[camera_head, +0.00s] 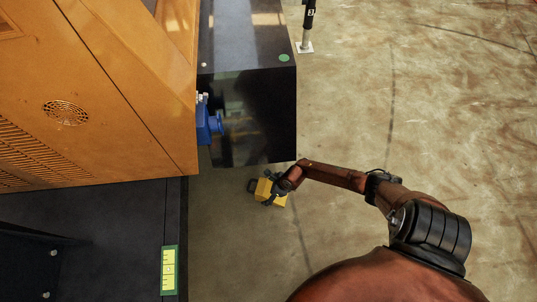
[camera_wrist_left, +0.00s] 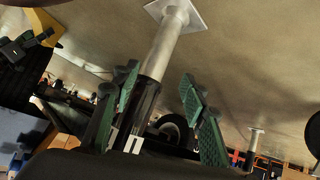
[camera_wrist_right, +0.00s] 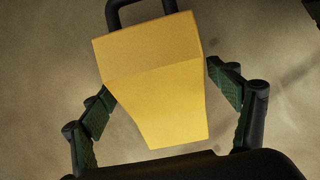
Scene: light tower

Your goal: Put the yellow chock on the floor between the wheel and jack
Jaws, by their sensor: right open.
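The yellow chock (camera_head: 264,188) with its black handle shows below the dark box's end in the head view. In the right wrist view the chock (camera_wrist_right: 155,85) fills the space between the fingers of my right gripper (camera_wrist_right: 158,80), which is open around it. I cannot tell whether the fingertips touch it. The jack (camera_head: 305,30) stands on a pale foot plate at the top. My left gripper (camera_wrist_left: 160,90) is open, with a grey and black post (camera_wrist_left: 167,45) showing between its fingers. A dark wheel (camera_wrist_left: 172,128) is partly hidden behind the post; the head view does not show it.
The orange machine body (camera_head: 110,90) and dark box (camera_head: 250,100) bound the floor on the left. A dark platform (camera_head: 90,230) with a yellow-green label (camera_head: 169,270) lies at the lower left. The concrete floor (camera_head: 450,100) on the right is clear.

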